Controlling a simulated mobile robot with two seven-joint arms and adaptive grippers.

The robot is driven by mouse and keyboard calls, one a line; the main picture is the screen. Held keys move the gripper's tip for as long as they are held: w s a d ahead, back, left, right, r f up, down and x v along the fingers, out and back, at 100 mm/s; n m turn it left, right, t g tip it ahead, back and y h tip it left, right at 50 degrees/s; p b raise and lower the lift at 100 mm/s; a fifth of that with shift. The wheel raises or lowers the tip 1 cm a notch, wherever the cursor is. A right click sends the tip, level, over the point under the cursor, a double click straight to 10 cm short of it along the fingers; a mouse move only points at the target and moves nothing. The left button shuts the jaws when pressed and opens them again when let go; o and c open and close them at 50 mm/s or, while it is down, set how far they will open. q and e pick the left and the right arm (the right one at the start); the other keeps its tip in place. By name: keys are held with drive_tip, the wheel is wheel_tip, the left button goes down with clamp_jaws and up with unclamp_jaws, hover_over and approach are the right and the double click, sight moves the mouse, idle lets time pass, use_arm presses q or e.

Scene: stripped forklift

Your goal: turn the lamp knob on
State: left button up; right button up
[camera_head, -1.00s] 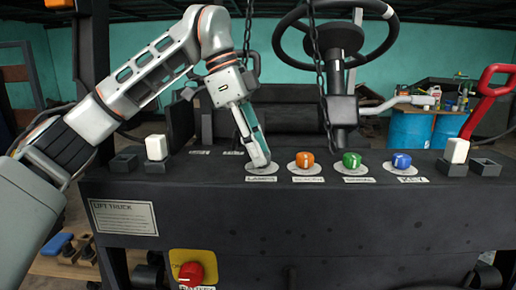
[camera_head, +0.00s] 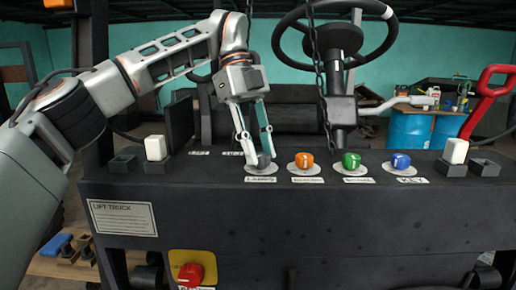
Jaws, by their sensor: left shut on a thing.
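My right gripper is not in view.
Orange (camera_head: 304,160), green (camera_head: 351,161) and blue (camera_head: 401,161) knobs stand in a row to the right. A hanging chain (camera_head: 320,80) and the steering wheel (camera_head: 335,40) are behind. A red knob (camera_head: 190,274) sits lower on the front.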

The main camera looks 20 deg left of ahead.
use_arm(q)
drive_tip(key=shift+w+d+m+g+y, duration=0.1)
drive_tip(key=shift+m+g+y, duration=0.2)
drive_tip(key=shift+m, duration=0.8)
drive_tip(key=shift+w+m+g+y, duration=0.1)
drive_tip(key=shift+m+g+y, duration=0.2)
drive_tip(key=shift+m, duration=0.8)
drive_tip(key=o, duration=1.1)
